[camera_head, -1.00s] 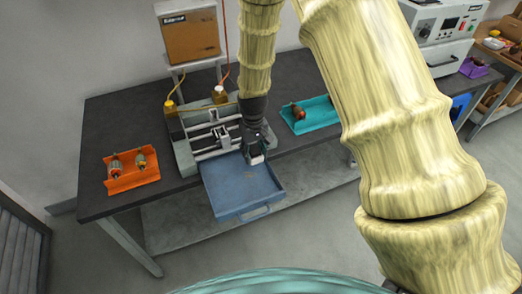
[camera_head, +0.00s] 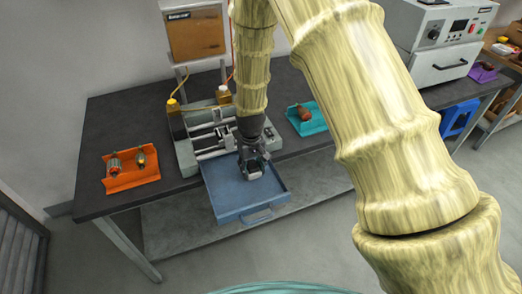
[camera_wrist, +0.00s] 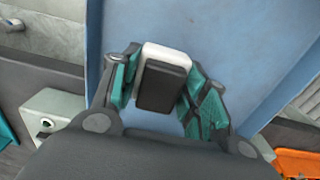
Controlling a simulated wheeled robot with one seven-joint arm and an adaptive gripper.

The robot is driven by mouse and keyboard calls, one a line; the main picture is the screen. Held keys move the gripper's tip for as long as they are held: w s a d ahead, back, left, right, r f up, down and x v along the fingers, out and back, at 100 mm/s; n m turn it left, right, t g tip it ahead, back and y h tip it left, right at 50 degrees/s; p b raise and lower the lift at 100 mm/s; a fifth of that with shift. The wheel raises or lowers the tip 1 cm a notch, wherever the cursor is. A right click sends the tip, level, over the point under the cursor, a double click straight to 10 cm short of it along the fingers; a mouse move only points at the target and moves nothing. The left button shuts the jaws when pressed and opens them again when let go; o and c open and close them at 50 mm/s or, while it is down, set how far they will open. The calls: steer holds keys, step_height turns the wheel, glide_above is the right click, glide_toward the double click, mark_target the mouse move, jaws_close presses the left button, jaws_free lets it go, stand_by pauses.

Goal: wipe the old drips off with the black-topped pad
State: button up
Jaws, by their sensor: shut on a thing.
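My gripper (camera_head: 253,168) is over the blue drip tray (camera_head: 233,214), which juts out from the front of the winding machine (camera_head: 205,130). In the wrist view my gripper (camera_wrist: 160,90) is shut on the black-topped pad (camera_wrist: 163,84), which has a white body under its black top. The blue tray floor (camera_wrist: 225,35) fills the view behind the pad. I cannot tell whether the pad touches the floor. No drips can be made out on the visible floor now; the part under the gripper and pad is hidden.
An orange tray (camera_head: 150,181) with two armatures stands on the bench's left. A teal tray (camera_head: 318,128) with an armature is right of the machine. A white boxy instrument (camera_head: 430,75) stands at the far right.

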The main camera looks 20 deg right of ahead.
steer(key=shift+a, duration=0.5)
steer(key=shift+a+f, duration=0.15)
steer(key=shift+a, duration=0.2)
steer(key=shift+d+b, duration=0.15)
steer(key=shift+b, duration=0.15)
steer(key=shift+d+p, duration=0.35)
steer(key=shift+d, duration=1.6)
step_height(320, 180, up, 8)
steer(key=p, duration=0.5)
steer(key=shift+a, duration=0.1)
steer(key=shift+w, duration=0.2)
